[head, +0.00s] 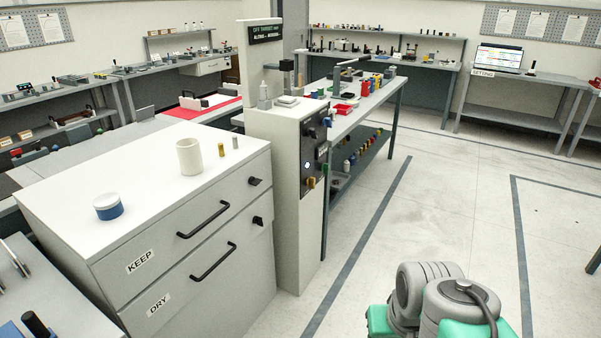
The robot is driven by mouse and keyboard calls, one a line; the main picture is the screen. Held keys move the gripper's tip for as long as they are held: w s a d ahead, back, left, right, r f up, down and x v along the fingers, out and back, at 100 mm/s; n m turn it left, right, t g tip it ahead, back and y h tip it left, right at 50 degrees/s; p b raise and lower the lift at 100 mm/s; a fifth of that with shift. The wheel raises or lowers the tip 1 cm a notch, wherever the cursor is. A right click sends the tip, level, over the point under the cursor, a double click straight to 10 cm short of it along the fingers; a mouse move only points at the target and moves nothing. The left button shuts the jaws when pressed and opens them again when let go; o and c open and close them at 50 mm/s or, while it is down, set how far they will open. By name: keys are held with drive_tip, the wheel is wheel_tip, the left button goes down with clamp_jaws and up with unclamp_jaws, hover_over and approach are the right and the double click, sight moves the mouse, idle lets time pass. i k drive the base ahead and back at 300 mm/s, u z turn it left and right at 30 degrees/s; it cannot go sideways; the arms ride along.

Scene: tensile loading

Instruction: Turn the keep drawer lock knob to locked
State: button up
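The keep drawer (150,259) is the upper drawer of a white-topped cabinet at the left of the head view. It carries a "KEEP" label and a black bar handle (203,221), and its front looks closed. Its small black lock knob (254,181) is at the right end of the drawer front. The knob looks roughly sideways, but it is too small to read its setting. Nothing touches it. My gripper is not in view; only grey and green links of my arm show at the lower right, well apart from the cabinet.
The dry drawer (175,293) below has its own black knob (258,221). A white cup (189,157), a blue-and-white jar (108,206) and two small cylinders stand on the cabinet. A tall white machine (299,190) adjoins its right side. Open floor (430,200) lies to the right.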

sight(253, 182)
drive_tip(key=u, duration=0.2)
drive_tip(key=i, duration=1.15)
drive_tip(key=u, duration=0.65)
